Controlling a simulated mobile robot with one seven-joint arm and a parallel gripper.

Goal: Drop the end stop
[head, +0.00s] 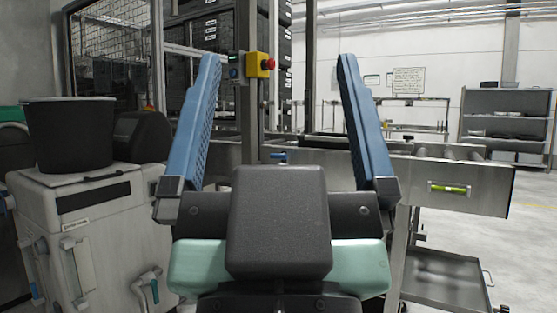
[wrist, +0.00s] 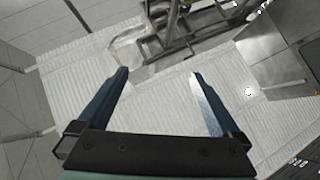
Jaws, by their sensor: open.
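My gripper (head: 278,60) is open and empty, with its two blue fingers spread wide and pointing up in the head view. I cannot clearly make out the end stop. A small blue handle (head: 278,157) shows between the fingers on the near side of the metal conveyor (head: 410,172), and I cannot tell whether it belongs to the end stop. My fingers hide parts of the conveyor's side. Nothing is seen touching the fingers.
A white cabinet (head: 105,235) with a black bin (head: 68,135) on it stands at the left. A yellow box with a red button (head: 267,64) is on a post ahead. A lower tray (head: 445,277) sits under the conveyor's right end. Grey shelves (head: 508,125) stand far right.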

